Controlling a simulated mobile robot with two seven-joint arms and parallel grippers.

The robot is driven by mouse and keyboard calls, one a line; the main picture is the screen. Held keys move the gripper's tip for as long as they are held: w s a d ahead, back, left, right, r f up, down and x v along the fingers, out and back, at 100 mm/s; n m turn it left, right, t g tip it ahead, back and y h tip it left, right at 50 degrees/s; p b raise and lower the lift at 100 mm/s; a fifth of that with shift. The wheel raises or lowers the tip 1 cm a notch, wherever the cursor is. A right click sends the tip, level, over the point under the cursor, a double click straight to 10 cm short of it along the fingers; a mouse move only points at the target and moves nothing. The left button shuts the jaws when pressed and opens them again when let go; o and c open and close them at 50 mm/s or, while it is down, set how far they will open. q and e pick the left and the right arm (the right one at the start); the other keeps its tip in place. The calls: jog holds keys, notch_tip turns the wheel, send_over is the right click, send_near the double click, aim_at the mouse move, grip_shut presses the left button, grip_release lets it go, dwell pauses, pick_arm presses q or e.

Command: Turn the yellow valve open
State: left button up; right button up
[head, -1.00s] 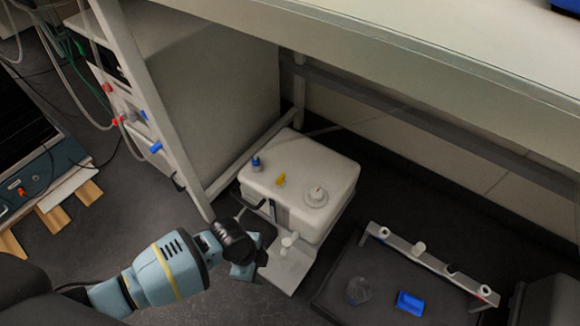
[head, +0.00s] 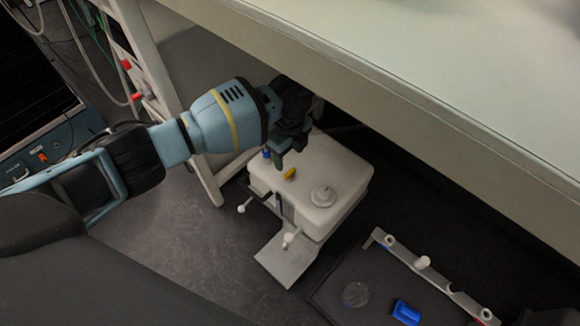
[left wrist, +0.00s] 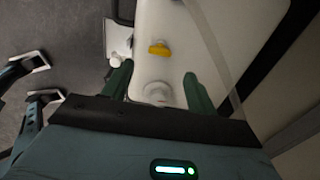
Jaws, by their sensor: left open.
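My left gripper (head: 287,155) is above the unit's far left part, close to the valve in the picture. In the left wrist view the yellow valve (left wrist: 159,49) lies ahead of the open, empty fingers (left wrist: 157,80), apart from them. The white cap (left wrist: 157,93) shows between the fingers there. My right gripper is not identifiable in either view.
A bench top (head: 440,80) overhangs the unit at the back and right. A dark tray (head: 335,285) with a white rail, a clear round dish (head: 355,294) and a blue block (head: 406,312) is at lower right. A bench leg (head: 207,178) stands left of the unit.

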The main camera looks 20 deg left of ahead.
aim_at(289, 172)
pick_arm(q)
notch_tip(289, 172, down, 6)
jog(key=b, duration=0.2)
jog(key=shift+f+b, duration=0.15)
jog(key=shift+b, duration=0.2)
jog(key=shift+f, duration=0.65)
jog(key=c, duration=1)
